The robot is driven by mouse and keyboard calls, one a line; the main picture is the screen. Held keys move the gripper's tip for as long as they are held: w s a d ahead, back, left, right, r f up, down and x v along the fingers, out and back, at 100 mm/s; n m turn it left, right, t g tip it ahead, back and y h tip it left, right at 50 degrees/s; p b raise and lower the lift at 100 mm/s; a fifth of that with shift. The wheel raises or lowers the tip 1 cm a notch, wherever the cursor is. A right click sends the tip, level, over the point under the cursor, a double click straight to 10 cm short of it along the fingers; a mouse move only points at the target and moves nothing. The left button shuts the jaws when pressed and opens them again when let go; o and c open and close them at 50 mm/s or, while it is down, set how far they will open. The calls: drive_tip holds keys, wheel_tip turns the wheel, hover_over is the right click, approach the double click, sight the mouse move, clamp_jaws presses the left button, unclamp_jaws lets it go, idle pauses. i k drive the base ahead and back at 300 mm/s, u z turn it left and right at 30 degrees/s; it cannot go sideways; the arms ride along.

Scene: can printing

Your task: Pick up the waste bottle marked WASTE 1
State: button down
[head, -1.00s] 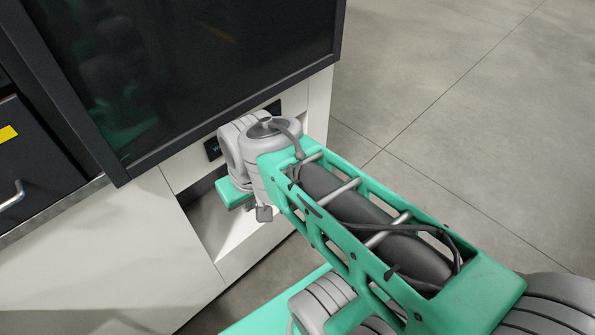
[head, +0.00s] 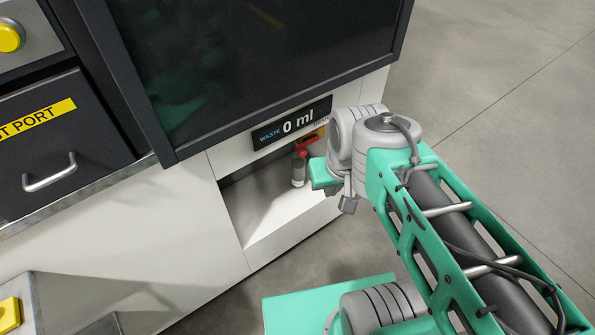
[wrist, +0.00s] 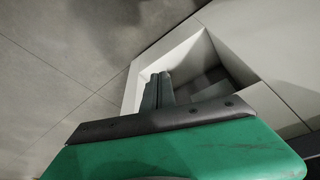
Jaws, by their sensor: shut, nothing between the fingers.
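A small bottle with a red cap and pale label (head: 298,170) stands in a recess in the white cabinet front in the head view. Its marking is too small to read. The display above the recess reads WASTE 0 ml. In the head view my wrist is at the right side of the recess, close to the bottle in the picture, and my fingers are not clearly seen. In the wrist view my gripper (wrist: 158,88) has its two dark fingers together and empty, pointing towards the pale recess opening. I cannot make out the bottle in that view.
The display (head: 292,124) sits over the recess (head: 285,237), whose walls and floor frame a narrow space. A dark screen (head: 260,60) overhangs above. A drawer with a metal handle (head: 49,172) is at left. Grey floor (head: 500,100) is open at right.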

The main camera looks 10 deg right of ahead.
sight(298, 162)
drive_tip(key=u, duration=4.25)
drive_tip(key=k, duration=1.15)
drive_tip(key=z, duration=1.3)
